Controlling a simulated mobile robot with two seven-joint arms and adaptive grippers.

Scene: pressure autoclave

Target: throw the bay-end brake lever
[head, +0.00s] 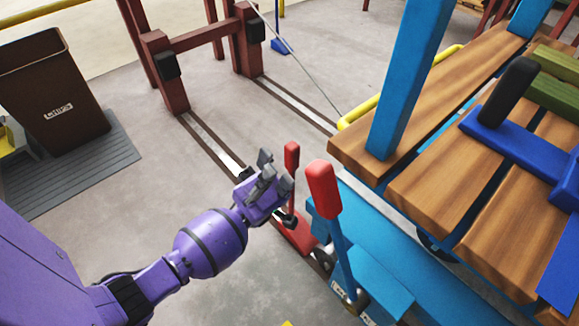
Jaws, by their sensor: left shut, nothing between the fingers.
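Two red-gripped levers stand near the picture's centre. A lever with a thick red grip (323,190) and a blue shaft (341,258) rises from the side of the blue cart (365,235), leaning slightly. Just behind and left of it is a smaller red-topped lever (292,157) above a red base piece (297,236) by the floor rail. Which one is the bay-end brake lever I cannot tell. My left gripper (268,178) is shut and empty, just left of the smaller lever, covering part of its lower shaft. Contact is unclear. My right gripper is out of view.
Slatted wooden decking (440,190) with a blue post (408,75) fills the right side. A dark red frame (165,75) stands over the floor rails (208,140) at the back. A brown bin (55,90) stands on a grey mat at left. Floor between is clear.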

